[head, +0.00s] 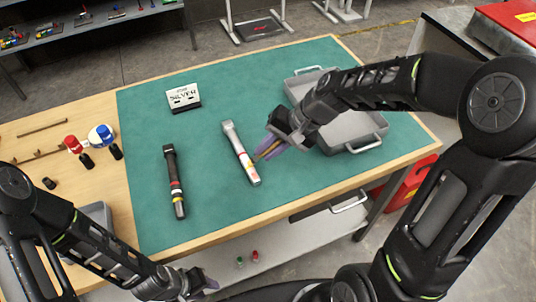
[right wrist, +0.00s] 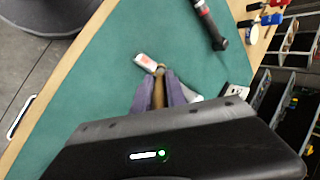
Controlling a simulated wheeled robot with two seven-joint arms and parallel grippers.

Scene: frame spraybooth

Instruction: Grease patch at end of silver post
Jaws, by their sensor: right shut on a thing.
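The silver post (head: 238,150) lies on the green mat, with red and yellow marks near its front end; that end also shows in the right wrist view (right wrist: 145,62). I cannot make out a grease patch apart from these marks. My right gripper (head: 268,148) is just right of the post, shut on a slim tan tool (right wrist: 158,92). The tool's tip appears close to the post's marked end; contact is unclear. A card (head: 183,97) reading SILVER stands behind. My left gripper (head: 203,284) is low at the front, off the mat; its finger opening is unclear.
A black post (head: 174,180) with coloured bands lies left of the silver one. A grey tray (head: 368,135) is at right, partly behind my right arm. Red and blue-white items (head: 101,135) and small black pieces lie on the wood at left.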

